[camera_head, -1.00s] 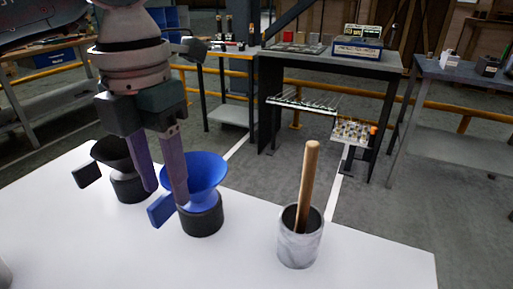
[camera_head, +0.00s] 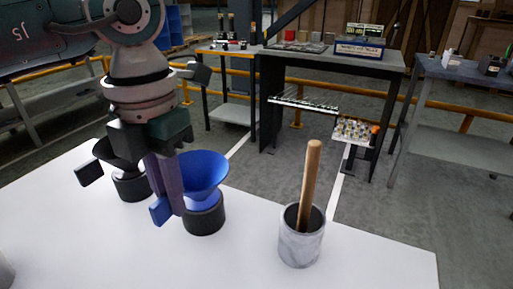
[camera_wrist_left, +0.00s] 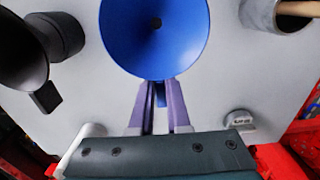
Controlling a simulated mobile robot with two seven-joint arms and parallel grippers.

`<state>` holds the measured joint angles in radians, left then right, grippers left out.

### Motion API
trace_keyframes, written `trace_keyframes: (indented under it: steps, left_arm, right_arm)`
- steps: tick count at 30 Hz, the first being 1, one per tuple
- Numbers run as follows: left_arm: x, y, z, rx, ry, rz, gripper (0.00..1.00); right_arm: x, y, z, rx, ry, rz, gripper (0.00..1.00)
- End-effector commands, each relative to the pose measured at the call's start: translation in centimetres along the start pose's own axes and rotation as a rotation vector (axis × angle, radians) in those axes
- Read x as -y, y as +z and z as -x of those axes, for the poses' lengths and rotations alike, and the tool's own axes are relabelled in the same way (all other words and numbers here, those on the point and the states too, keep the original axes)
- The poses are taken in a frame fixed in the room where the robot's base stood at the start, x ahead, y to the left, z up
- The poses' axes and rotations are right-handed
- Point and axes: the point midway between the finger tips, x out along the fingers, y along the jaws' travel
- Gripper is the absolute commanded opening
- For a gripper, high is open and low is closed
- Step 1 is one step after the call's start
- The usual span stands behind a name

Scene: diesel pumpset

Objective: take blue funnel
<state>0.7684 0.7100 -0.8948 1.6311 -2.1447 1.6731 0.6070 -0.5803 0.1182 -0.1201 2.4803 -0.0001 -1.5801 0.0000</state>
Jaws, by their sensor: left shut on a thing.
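The blue funnel (camera_head: 206,172) stands upright, its lower end in a black round holder (camera_head: 204,217) on the white table. It also shows from above in the left wrist view (camera_wrist_left: 155,35). My left gripper (camera_head: 170,210) points down at the funnel's left side, and its purple fingers are shut on the blue tab handle (camera_head: 160,212). In the left wrist view the fingertips (camera_wrist_left: 160,88) sit on both sides of that handle, just below the rim. The spout is hidden. My right gripper does not show.
A black funnel (camera_head: 115,155) in a similar holder stands just left of the blue one. A grey cup (camera_head: 302,246) with an upright wooden stick (camera_head: 310,180) stands to the right. The white table (camera_head: 245,262) has free room between cup and funnel and in front.

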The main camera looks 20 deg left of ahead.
Motion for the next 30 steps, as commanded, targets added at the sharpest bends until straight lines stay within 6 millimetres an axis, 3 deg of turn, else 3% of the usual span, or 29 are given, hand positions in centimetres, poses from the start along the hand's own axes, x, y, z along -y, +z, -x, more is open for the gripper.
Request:
trace_keyframes:
  steps: [19, 26, 30]
  left_arm:
    - [0.0, 0.1, 0.9, 0.003, 0.000, 0.001, 0.00]
    - [0.0, 0.2, 4.9, 0.007, 0.000, -0.001, 0.00]
    - [0.0, 0.2, 9.2, 0.010, 0.000, -0.002, 0.00]
  right_arm:
    - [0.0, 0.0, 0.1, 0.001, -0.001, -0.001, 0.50]
    - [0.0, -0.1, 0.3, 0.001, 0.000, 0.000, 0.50]
    - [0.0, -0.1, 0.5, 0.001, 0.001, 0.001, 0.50]
